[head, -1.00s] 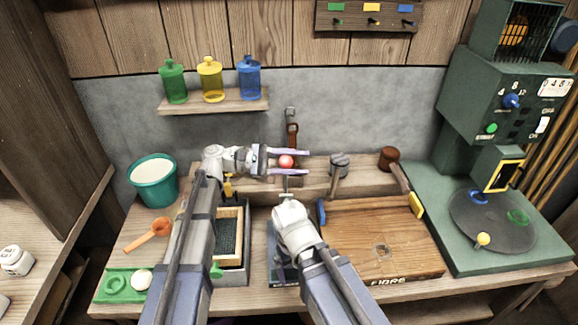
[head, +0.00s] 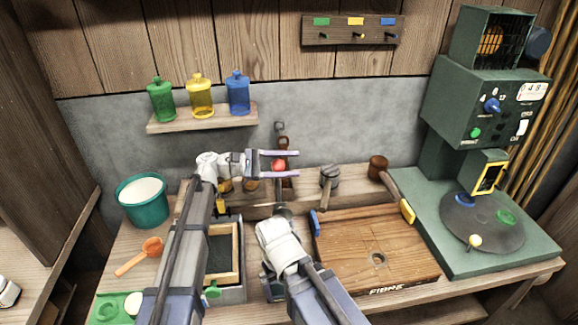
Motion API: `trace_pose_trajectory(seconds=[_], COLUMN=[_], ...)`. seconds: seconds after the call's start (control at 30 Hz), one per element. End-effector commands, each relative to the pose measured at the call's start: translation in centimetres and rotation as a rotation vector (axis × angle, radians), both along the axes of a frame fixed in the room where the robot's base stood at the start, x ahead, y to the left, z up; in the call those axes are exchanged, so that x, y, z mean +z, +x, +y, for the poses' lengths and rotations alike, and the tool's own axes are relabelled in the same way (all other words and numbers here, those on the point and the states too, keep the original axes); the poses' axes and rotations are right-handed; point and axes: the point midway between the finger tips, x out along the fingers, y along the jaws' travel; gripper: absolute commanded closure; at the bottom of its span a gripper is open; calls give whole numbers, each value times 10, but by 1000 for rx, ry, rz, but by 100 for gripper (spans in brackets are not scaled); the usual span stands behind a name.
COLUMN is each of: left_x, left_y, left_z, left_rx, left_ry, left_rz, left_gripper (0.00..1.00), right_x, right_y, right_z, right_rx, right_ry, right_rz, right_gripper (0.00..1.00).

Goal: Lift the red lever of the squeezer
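The squeezer's lever ends in a round red knob (head: 278,166) near the back of the bench. My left gripper (head: 279,163) reaches in from the left, its two purple-edged fingers pointing right. One finger is above the knob and one below in the picture, with the knob between them. The fingers stand apart; whether they touch the knob is not clear. The squeezer's dark body (head: 269,283) is mostly hidden behind my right arm. My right arm points away from the camera in the middle, and its fingers cannot be made out.
A wooden board (head: 375,248) lies right of my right arm. A framed tray (head: 238,255) lies under my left arm. A shelf (head: 205,119) holds bottles. A green machine (head: 475,125) fills the right.

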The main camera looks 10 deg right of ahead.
Motion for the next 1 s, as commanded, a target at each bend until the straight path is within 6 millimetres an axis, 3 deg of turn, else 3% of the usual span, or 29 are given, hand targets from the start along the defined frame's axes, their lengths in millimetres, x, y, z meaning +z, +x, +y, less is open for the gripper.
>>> trace_pose_trajectory(seconds=[0.17,0.47,0.8,1.0], left_x=[0,-1,-2,-2], left_y=[0,-1,8,11], left_z=[0,3,53,73], left_rx=[-1,-2,0,-1], left_ry=[2,3,2,2], left_rz=[0,1,1,0], left_gripper=[24,24,24,24], right_x=[0,0,-1,-2], right_y=[0,0,0,0], right_z=[0,0,0,0], right_rx=[0,0,0,0], right_ry=[0,0,0,0], right_rz=[0,0,0,0], right_gripper=[0,0,0,0])
